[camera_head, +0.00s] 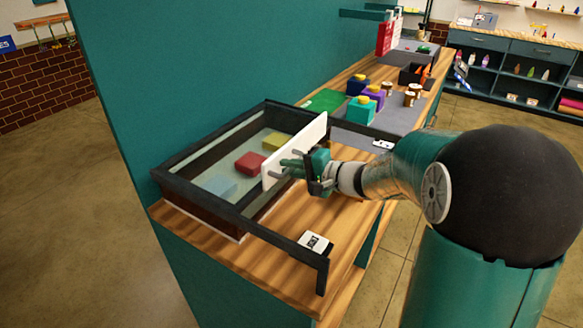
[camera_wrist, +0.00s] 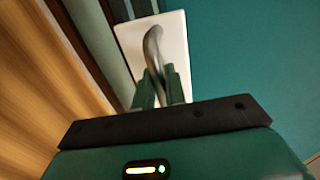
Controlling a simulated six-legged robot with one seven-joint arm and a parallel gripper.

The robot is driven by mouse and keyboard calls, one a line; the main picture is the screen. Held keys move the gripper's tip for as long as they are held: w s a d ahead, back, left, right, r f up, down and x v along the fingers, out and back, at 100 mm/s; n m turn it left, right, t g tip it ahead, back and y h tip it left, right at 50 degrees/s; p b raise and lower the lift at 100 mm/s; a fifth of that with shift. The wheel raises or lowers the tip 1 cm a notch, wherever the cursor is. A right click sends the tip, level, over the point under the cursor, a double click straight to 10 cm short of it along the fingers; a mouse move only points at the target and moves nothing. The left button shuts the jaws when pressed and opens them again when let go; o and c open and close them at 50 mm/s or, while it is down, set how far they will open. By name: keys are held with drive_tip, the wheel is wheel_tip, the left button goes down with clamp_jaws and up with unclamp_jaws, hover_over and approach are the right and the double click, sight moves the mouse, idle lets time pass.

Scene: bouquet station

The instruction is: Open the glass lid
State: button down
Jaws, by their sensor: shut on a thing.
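A dark-framed case (camera_head: 196,188) stands on the wooden counter, with what looks like the glass lid (camera_head: 226,160) lying level across its top. A white upright panel (camera_head: 313,132) stands at the right-hand edge of the glass; it also shows in the wrist view (camera_wrist: 128,38). A curved grey handle (camera_wrist: 152,42) is fixed to the panel. My gripper (camera_head: 293,160) is at the panel's face, its green fingers shut on the handle in the wrist view (camera_wrist: 160,92). Blue, red (camera_head: 250,162) and yellow blocks show through the glass. The fingers hide the handle's lower end.
Dark rails (camera_head: 270,236) run right from the case over the wooden counter (camera_head: 210,232). A small white item (camera_head: 315,243) lies near the front rail. Behind stand coloured blocks (camera_head: 362,109) and jars on a grey mat. A teal wall (camera_head: 200,60) rises close behind the case.

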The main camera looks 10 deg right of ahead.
drive_tip(key=f+v, duration=0.2)
drive_tip(key=v, duration=0.7)
drive_tip(key=f+v, duration=0.2)
drive_tip(key=v, duration=0.7)
drive_tip(key=shift+s+d, duration=0.5)
drive_tip(key=shift+d, duration=0.05)
drive_tip(key=shift+r, duration=0.15)
drive_tip(key=c, duration=1.8)
unclamp_jaws()
drive_tip(key=v, duration=1.3)
drive_tip(key=shift+s+d, duration=0.25)
drive_tip(key=shift+s, duration=0.05)
